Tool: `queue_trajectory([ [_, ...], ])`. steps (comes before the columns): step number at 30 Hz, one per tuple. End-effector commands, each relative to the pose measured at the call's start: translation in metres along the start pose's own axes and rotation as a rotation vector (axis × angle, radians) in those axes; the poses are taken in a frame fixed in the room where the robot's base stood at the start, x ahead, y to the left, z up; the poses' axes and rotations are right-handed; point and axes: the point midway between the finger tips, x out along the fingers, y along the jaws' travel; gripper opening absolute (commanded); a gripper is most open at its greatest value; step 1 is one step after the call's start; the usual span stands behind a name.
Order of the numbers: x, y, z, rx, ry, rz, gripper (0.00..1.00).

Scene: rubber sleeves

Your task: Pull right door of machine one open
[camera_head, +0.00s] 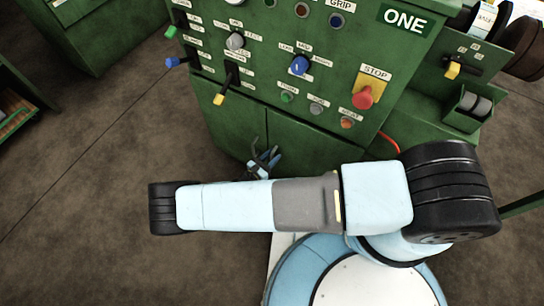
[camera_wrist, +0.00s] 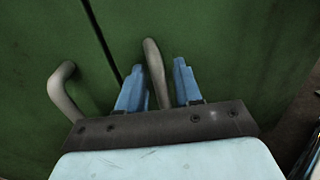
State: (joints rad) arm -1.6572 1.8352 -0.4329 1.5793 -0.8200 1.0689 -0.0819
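The green machine marked ONE (camera_head: 403,20) has two lower doors. The right door (camera_head: 305,143) looks closed, flush with the left door (camera_head: 232,122); it also fills the right of the wrist view (camera_wrist: 235,50). The right door's grey bar handle (camera_wrist: 154,68) stands between the two blue fingers of my gripper (camera_wrist: 158,85). The fingers are apart, with a clear gap between the handle and the right finger; the left finger is close to the handle, and I cannot tell if it touches. In the head view my gripper (camera_head: 264,160) is at the doors, partly hidden by my arm.
The left door's handle (camera_wrist: 65,90) is just left of my gripper. A red stop button (camera_head: 363,97), knobs and levers cover the panel above the doors. A red cable (camera_head: 390,143) shows at right. Brown floor (camera_head: 90,190) is clear to the left.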

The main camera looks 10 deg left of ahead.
Motion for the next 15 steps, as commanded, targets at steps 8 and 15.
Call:
queue_trajectory([
  [8, -0.0003, 0.0, -0.0001, 0.0, 0.0, 0.0, 0.09],
  [15, -0.0005, 0.0001, -0.0001, 0.0, 0.0, 0.0, 0.0],
])
